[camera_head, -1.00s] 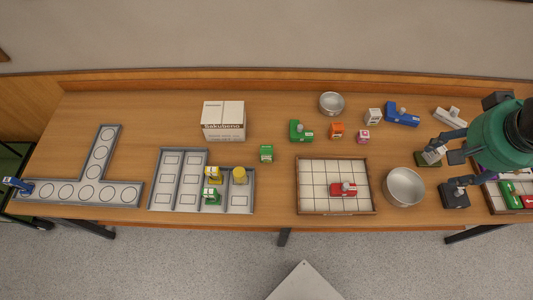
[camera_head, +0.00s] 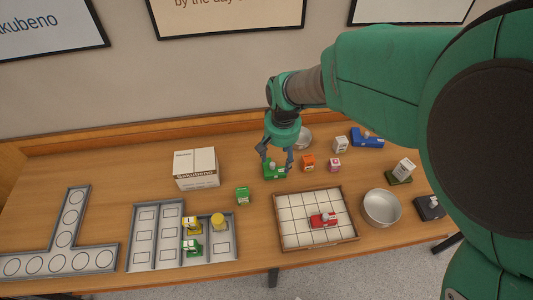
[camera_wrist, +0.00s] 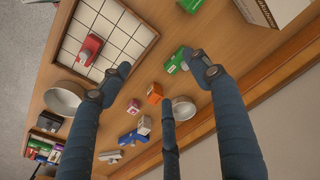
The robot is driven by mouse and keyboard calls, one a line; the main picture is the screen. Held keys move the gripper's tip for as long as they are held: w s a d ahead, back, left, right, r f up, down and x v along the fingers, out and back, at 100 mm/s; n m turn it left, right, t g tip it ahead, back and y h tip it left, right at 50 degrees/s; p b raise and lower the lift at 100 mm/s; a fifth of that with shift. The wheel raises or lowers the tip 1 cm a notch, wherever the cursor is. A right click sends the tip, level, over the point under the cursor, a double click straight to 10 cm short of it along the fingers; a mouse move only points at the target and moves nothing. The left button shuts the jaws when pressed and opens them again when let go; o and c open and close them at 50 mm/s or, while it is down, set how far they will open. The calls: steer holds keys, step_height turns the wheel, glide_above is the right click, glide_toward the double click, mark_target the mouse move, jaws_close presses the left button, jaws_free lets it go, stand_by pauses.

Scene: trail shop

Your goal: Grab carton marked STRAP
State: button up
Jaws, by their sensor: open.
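No label reads clearly enough to tell which carton is marked STRAP. Small cartons on the table are a green one (camera_head: 243,196), an orange one (camera_head: 308,163), a pink one (camera_head: 335,165) and a white one (camera_head: 341,144). Another white carton (camera_head: 404,169) stands on a dark green base at the right. My gripper (camera_head: 276,158) is open and empty, above the green block with a knob (camera_head: 274,172). In the wrist view the orange carton (camera_wrist: 154,93), pink carton (camera_wrist: 133,106) and white carton (camera_wrist: 143,125) show beyond the spread fingers.
A gridded tray (camera_head: 283,239) holds a red piece (camera_head: 323,220). Metal bowls stand right of it (camera_head: 381,208) and behind my gripper (camera_head: 303,138). A blue piece (camera_head: 367,138) lies at the back right. A large white box (camera_head: 196,168) and grey compartment tray (camera_head: 143,235) stand left.

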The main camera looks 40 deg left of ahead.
steer(key=n, duration=0.2)
glide_above(242, 192)
step_height(242, 192, down, 12)
steer(key=shift+g+h, duration=0.3)
steer(key=shift+h, duration=0.1)
steer(key=shift+f+b, duration=0.35)
steer(key=shift+f, duration=3.85)
steer(key=shift+f, duration=0.15)
steer(key=shift+d+f+b, duration=0.1)
steer(key=shift+f+b, duration=0.4)
steer(key=shift+f, duration=2)
